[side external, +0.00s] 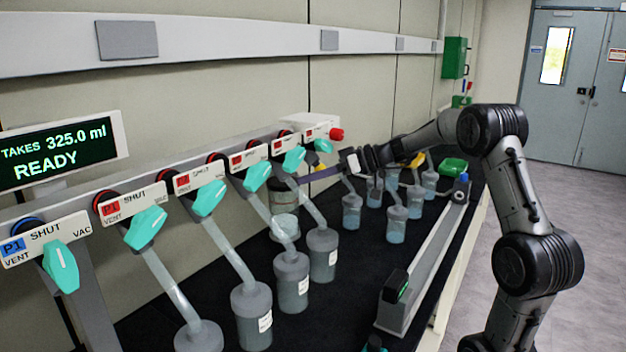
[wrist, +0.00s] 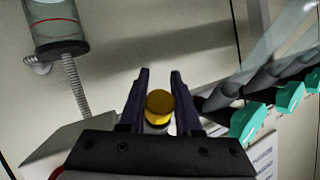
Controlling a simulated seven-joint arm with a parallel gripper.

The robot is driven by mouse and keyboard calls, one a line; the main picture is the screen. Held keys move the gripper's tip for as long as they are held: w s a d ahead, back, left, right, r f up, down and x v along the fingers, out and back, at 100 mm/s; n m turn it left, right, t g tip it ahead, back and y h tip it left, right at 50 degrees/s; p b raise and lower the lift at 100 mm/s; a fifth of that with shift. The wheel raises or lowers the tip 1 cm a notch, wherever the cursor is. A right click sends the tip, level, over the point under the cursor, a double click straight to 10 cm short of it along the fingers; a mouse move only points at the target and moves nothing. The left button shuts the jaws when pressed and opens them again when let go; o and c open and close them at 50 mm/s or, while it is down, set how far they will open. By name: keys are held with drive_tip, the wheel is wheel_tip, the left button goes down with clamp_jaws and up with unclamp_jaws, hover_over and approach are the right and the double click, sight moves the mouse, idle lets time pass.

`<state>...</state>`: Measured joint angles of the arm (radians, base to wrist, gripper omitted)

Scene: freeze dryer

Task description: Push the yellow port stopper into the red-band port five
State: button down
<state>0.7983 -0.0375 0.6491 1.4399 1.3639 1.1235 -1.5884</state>
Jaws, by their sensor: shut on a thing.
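The yellow port stopper (wrist: 159,102) sits between the two dark fingers of my gripper (wrist: 159,72) in the wrist view, with a pale part below its yellow top. My gripper is shut on it. In the side external view my gripper's purple fingers (side external: 318,174) reach left beside the far end of the port row. Several red-band ports (side external: 195,179) line the manifold beyond the blue one.
Teal valve handles (side external: 209,198) and slanted tubes with flasks (side external: 291,280) crowd the space below the manifold. More flasks (side external: 397,223) stand on the dark bench to the right. A long grey rail (side external: 430,260) runs along the bench front. A display (side external: 60,150) reads READY.

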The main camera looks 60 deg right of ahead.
drive_tip(key=shift+w+r, duration=0.15)
drive_tip(key=shift+r, duration=0.2)
drive_tip(key=c, duration=0.9)
unclamp_jaws()
drive_tip(key=shift+c, duration=0.2)
drive_tip(key=o, duration=0.4)
drive_tip(key=shift+f, duration=0.15)
drive_tip(key=v, duration=1.2)
